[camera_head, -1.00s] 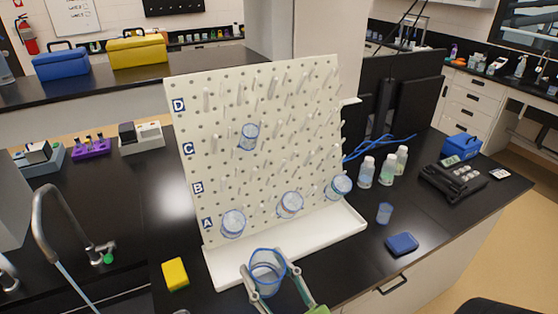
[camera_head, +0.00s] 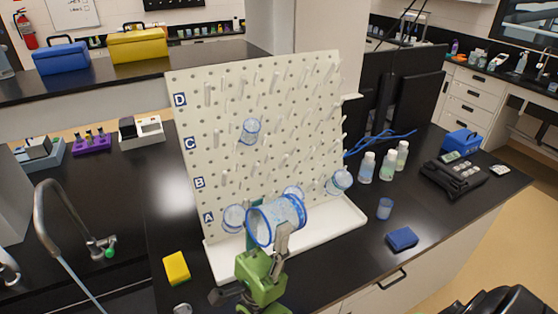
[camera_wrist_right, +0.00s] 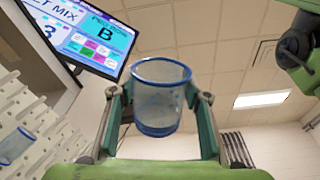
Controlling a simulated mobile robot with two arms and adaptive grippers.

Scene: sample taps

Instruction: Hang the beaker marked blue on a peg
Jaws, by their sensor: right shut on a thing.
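My right gripper (camera_head: 267,240) is green and shut on a clear beaker with blue rims (camera_head: 276,218). The beaker is tipped onto its side in front of the lower part of the white pegboard (camera_head: 262,90). In the right wrist view the beaker (camera_wrist_right: 158,98) sits between the two finger pads of the gripper (camera_wrist_right: 158,105). The pegboard has rows lettered A to D, and many free pegs show. The held beaker partly covers the board's lower pegs and a beaker behind it. My left gripper is not in view.
Other beakers are on the board: one near row C (camera_head: 250,130), one lower left (camera_head: 233,218), one lower middle (camera_head: 293,191), one lower right (camera_head: 339,182). A white tray (camera_head: 345,222) runs along its foot. A yellow sponge (camera_head: 176,267) lies left; bottles (camera_head: 388,166) stand right.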

